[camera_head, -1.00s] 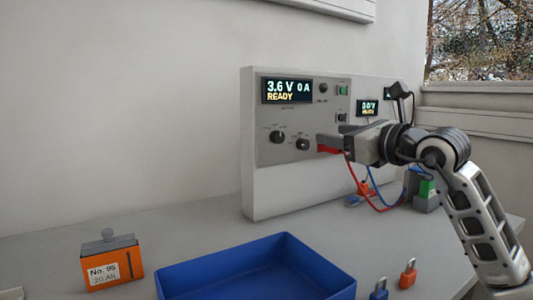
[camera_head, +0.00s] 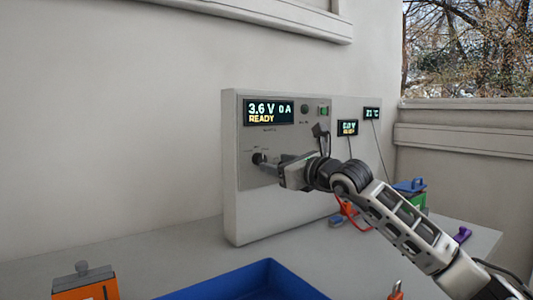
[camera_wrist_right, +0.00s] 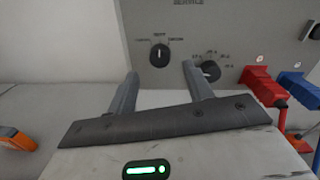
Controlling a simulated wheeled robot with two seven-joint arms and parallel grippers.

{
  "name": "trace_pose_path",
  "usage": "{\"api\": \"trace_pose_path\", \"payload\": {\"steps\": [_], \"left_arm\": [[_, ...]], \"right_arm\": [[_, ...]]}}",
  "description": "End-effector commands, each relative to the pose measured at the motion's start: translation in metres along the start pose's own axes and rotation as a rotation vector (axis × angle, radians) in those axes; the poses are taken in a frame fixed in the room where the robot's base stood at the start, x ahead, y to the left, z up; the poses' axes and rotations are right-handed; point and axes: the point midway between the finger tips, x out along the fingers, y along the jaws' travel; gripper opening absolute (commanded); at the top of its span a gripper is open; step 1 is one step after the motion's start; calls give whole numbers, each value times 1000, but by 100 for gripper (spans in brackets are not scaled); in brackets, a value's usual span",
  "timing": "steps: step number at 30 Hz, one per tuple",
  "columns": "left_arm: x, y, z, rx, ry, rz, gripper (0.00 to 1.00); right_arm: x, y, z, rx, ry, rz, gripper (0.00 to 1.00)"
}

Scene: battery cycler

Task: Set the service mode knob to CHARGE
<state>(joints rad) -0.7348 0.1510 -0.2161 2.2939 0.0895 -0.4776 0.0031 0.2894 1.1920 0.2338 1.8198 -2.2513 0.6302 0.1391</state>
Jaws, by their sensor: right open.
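The cycler's grey panel (camera_head: 285,143) stands on the bench with a lit display reading 3.6 V, 0 A, READY. Its lower-left black knob (camera_head: 258,158) also shows in the right wrist view (camera_wrist_right: 159,54), with small labels around it that I cannot read surely. Its white pointer line looks about upright. A second black knob (camera_wrist_right: 210,71) with several marks is to its right, partly behind a fingertip. My right gripper (camera_head: 272,168) is open and empty in front of the lower-left knob. In the wrist view its fingertips (camera_wrist_right: 160,72) are either side of and short of that knob. My left gripper is out of view.
Red (camera_wrist_right: 263,86) and blue (camera_wrist_right: 296,87) plugs sit in the panel right of the knobs, close to the right finger. A blue tray (camera_head: 245,282) and an orange battery (camera_head: 85,284) are on the bench in front. The wall left of the panel is clear.

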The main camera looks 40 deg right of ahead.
Motion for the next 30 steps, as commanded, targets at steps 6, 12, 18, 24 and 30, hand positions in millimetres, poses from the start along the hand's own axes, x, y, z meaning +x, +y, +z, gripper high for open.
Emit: {"api": "trace_pose_path", "payload": {"steps": [6,12,18,24,30], "left_arm": [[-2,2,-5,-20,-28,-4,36],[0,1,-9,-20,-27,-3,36],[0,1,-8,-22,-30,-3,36],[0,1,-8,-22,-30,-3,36],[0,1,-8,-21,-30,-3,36]], "right_arm": [[31,-2,4,6,-3,-2,51],[47,0,2,2,-2,0,51],[50,0,0,0,-1,0,51],[50,0,0,0,-1,0,37],[50,0,0,1,-1,1,7]]}}
